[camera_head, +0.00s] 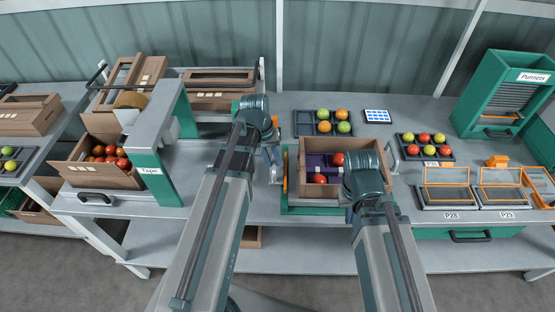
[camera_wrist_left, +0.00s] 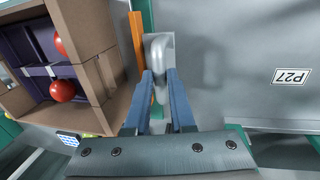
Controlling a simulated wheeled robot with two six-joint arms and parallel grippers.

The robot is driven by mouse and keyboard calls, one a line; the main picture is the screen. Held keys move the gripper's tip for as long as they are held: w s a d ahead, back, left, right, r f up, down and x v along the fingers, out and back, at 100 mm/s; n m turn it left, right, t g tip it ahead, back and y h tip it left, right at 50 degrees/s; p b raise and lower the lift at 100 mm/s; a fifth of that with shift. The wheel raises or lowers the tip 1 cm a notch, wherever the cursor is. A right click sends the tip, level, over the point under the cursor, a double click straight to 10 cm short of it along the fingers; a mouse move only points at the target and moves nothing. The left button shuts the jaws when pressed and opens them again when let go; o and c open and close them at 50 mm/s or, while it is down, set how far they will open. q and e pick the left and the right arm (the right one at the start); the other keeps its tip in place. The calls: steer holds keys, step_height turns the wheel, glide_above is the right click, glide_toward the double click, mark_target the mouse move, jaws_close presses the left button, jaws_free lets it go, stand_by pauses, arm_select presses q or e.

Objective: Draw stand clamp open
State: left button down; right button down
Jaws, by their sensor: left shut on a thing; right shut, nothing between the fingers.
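A cardboard box (camera_head: 368,148) with a purple insert and red tomatoes sits on a green-edged stand (camera_head: 300,209). The stand's clamp on the box's left side has a grey handle (camera_head: 276,174) and an orange bar (camera_head: 286,172). In the left wrist view the grey handle (camera_wrist_left: 158,48) lies between my left fingers (camera_wrist_left: 163,103), beside the orange bar (camera_wrist_left: 137,50). My left gripper (camera_head: 270,155) is shut on this handle. My right gripper (camera_head: 348,213) is shut and empty over the box's front right part, mostly hidden by its own wrist.
A grey handle (camera_head: 393,157) stands on the box's right side. A green Tape frame (camera_head: 168,150) and a box of tomatoes (camera_head: 88,174) are to the left. Trays of tomatoes (camera_head: 304,123) lie behind. Orange-framed holders (camera_head: 448,192) are on the right.

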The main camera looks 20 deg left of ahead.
arm_select(q)
steer(key=c, duration=0.8)
jaws_free()
steer(key=shift+s+a, duration=0.1)
steer(key=shift+a, duration=0.25)
steer(key=shift+o, duration=0.2)
steer(key=shift+d, duration=0.1)
steer(key=shift+r+p, duration=0.85)
steer(key=shift+p, duration=0.05)
step_height(320, 180, up, 12)
steer(key=a+p, duration=0.2)
steer(key=p, duration=0.9)
steer(key=shift+s+a+p, duration=0.3)
steer(key=shift+s+p, duration=0.05)
steer(key=shift+p, duration=0.05)
steer(key=shift+d+f, duration=0.1)
steer(key=shift+f, duration=0.05)
